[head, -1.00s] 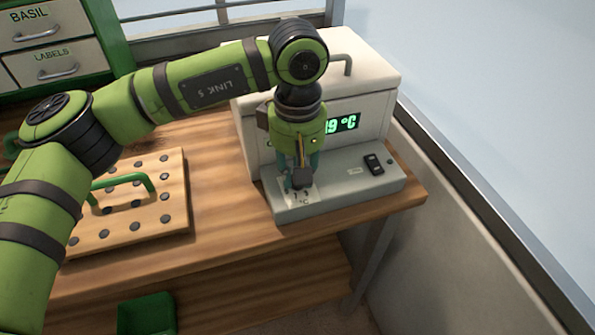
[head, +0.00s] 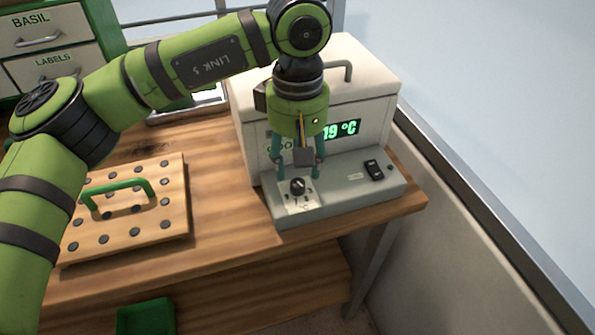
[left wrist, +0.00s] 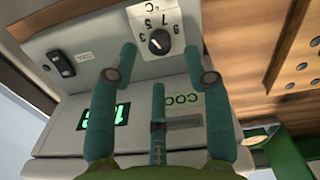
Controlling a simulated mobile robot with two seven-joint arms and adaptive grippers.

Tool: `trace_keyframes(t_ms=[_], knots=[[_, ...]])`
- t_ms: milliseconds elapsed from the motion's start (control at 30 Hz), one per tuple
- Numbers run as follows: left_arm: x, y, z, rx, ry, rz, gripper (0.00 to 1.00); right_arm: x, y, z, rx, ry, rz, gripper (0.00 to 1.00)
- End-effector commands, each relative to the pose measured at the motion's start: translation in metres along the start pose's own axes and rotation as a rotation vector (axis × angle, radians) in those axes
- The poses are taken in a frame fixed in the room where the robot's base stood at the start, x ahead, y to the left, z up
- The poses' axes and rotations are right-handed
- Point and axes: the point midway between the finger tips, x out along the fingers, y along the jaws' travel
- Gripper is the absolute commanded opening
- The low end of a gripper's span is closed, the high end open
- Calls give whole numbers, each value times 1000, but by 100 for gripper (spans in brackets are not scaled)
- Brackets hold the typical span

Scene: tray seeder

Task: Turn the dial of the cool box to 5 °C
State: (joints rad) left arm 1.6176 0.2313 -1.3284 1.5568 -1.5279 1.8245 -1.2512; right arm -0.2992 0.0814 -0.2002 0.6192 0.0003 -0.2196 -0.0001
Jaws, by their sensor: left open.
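The cool box (head: 345,75) is a white box with a lid handle and a grey front ledge. Its green display (head: 347,129) shows 19 °C, partly covered by my gripper. The black dial (head: 297,186) sits on a white scale plate on the ledge. The left wrist view also shows the dial (left wrist: 159,41), with numbers including 3, 5 and 7 around it; which number its pale mark points to is unclear. My left gripper (head: 300,174) is open, pointing down just above and behind the dial, its fingers apart from it. My right gripper is out of view.
A black rocker switch (head: 374,170) is on the ledge right of the dial. A wooden dibble board (head: 170,215) with a green handle lies left on the bench. A green bin (head: 146,316) is below. Bench between board and box is clear.

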Motion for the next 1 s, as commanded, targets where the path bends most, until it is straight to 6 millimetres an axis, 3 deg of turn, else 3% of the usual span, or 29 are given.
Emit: trace_keyframes(t_ms=[200,400,1000], knots=[[-48,0,0,1,1,2,49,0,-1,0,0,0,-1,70],[-72,0,0,-1,0,0,49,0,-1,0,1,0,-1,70],[-83,0,0,1,-1,0,49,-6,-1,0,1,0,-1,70]])
